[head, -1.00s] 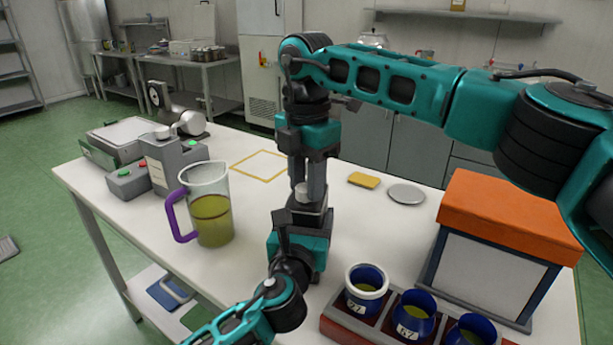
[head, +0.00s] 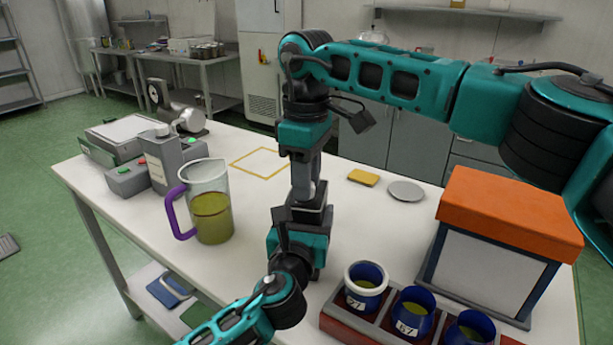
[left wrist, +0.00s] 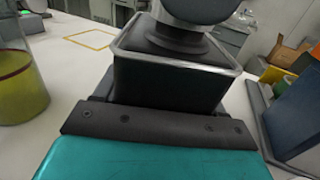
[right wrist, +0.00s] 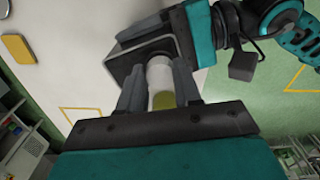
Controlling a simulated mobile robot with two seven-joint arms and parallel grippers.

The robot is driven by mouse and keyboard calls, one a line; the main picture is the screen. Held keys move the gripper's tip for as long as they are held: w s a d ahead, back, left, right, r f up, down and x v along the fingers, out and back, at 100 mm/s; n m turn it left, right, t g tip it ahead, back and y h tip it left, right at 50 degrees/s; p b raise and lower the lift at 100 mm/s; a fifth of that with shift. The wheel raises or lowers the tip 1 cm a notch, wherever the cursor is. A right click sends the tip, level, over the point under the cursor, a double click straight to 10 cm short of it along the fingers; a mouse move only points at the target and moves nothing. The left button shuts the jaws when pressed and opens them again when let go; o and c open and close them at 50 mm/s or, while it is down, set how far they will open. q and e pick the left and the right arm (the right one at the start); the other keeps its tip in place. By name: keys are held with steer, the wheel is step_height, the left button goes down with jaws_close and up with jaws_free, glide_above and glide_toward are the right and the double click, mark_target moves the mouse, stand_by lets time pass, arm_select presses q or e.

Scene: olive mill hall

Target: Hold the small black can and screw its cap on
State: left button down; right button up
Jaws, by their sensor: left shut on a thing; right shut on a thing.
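The small black can (head: 309,216) is upright above the table's middle, gripped by my left gripper (head: 297,233). In the left wrist view the can (left wrist: 168,78) is a dark square body with a lighter rim, and a round grey part sits above it. My right gripper (head: 306,192) points straight down over the can, shut on the pale grey cap (right wrist: 160,76). The cap shows between its fingers in the right wrist view, at the can's top, with an olive patch at its near end. The fingers mostly hide the cap in the head view. I cannot tell how far down it sits.
A jug (head: 210,206) of green oil with a purple handle stands left of the can. Blue cups (head: 364,290) in a red-brown rack are at front right, beside an orange-topped box (head: 510,215). A yellow sponge (head: 362,177) and grey disc (head: 406,190) lie behind.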

steer(key=o, duration=1)
steer(key=shift+r, duration=2.25)
steer(key=shift+c, duration=0.2)
